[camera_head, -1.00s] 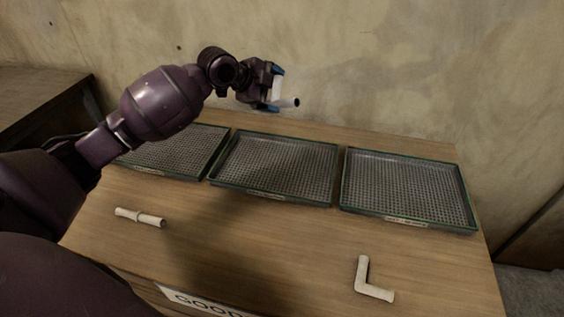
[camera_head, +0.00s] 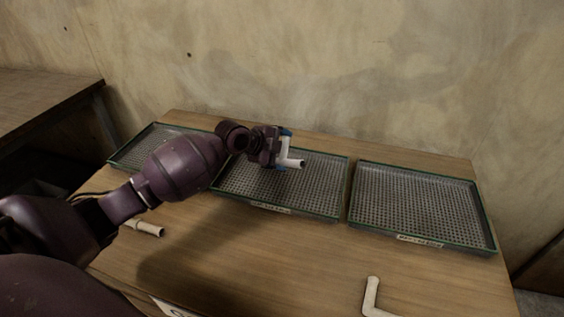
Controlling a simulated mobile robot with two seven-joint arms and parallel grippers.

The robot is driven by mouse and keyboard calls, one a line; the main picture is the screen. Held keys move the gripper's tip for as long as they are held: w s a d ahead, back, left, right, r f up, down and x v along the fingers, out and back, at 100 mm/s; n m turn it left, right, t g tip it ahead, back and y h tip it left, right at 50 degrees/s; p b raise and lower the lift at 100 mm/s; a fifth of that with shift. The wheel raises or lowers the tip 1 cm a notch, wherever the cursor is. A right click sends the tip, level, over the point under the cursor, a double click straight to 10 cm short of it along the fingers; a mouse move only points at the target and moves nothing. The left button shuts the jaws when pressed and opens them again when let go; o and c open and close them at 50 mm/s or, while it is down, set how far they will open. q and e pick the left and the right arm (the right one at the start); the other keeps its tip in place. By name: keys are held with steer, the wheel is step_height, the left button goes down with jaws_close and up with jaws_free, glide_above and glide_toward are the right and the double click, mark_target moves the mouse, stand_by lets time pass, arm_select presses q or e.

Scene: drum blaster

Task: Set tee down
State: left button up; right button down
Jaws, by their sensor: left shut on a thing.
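A white pipe tee (camera_head: 292,161) is in my left gripper (camera_head: 286,148), whose blue-tipped fingers are shut on it. The gripper is over the middle mesh tray (camera_head: 325,193), near its back half. I cannot tell whether the tee touches the tray. The left tray (camera_head: 133,153) and the right tray (camera_head: 425,206) look empty. The left tray is partly hidden by my left arm. My right gripper is not in view.
A pale straight pipe piece (camera_head: 148,228) lies at the table's left front, partly hidden by my arm. A pale elbow (camera_head: 372,297) lies at the front right. The wooden table (camera_head: 260,255) is clear between them. A wall stands behind.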

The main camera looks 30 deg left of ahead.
mark_target(277, 161)
arm_select(q)
step_height(277, 161, down, 4)
steer(key=shift+f+b, duration=0.15)
steer(key=shift+b, duration=0.2)
steer(key=o, duration=0.7)
